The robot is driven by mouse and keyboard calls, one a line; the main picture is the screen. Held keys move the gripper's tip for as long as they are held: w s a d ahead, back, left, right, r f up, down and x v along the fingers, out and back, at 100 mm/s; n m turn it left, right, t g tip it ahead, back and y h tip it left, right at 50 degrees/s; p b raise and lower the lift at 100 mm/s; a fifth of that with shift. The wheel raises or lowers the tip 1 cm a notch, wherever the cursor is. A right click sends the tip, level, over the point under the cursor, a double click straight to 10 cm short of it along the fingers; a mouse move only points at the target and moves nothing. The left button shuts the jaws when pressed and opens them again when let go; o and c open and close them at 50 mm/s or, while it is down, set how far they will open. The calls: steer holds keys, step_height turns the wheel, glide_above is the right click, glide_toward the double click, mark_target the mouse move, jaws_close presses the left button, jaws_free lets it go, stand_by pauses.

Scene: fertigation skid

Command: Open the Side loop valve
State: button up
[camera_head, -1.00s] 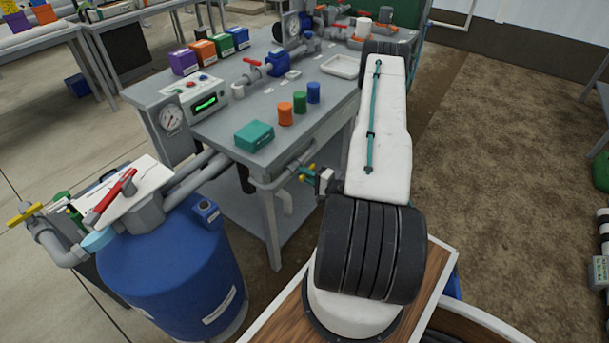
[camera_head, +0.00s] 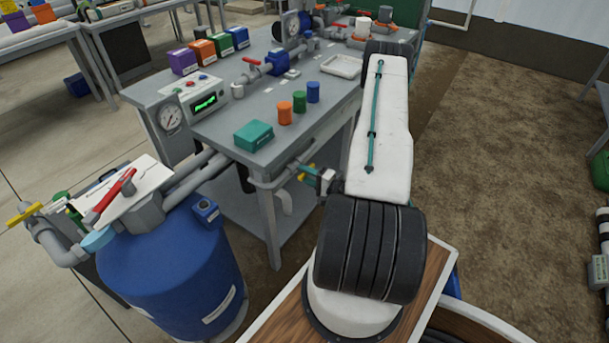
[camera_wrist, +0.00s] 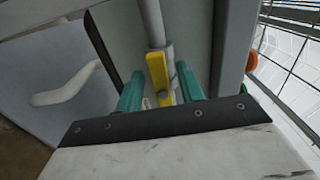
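A valve with a yellow lever (camera_wrist: 158,76) sits on a grey pipe in the wrist view. In the head view the yellow lever (camera_head: 306,172) shows at the side of the grey bench, partly hidden by my gripper. No label naming it is legible. My gripper (camera_wrist: 160,88) has teal fingers, one on each side of the lever, with gaps visible between lever and fingers. It is open and around the lever, not clamped on it. In the head view my gripper (camera_head: 311,174) is small at the end of the arm.
A red-lever valve (camera_head: 112,195) stands above the blue tank (camera_head: 170,265); another yellow handle (camera_head: 24,214) is at far left. The bench (camera_head: 225,130) holds a teal box (camera_head: 253,135), coloured cups and another red-handled valve (camera_head: 256,63).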

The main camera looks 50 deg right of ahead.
steer(key=s, duration=0.7)
steer(key=shift+d, duration=0.25)
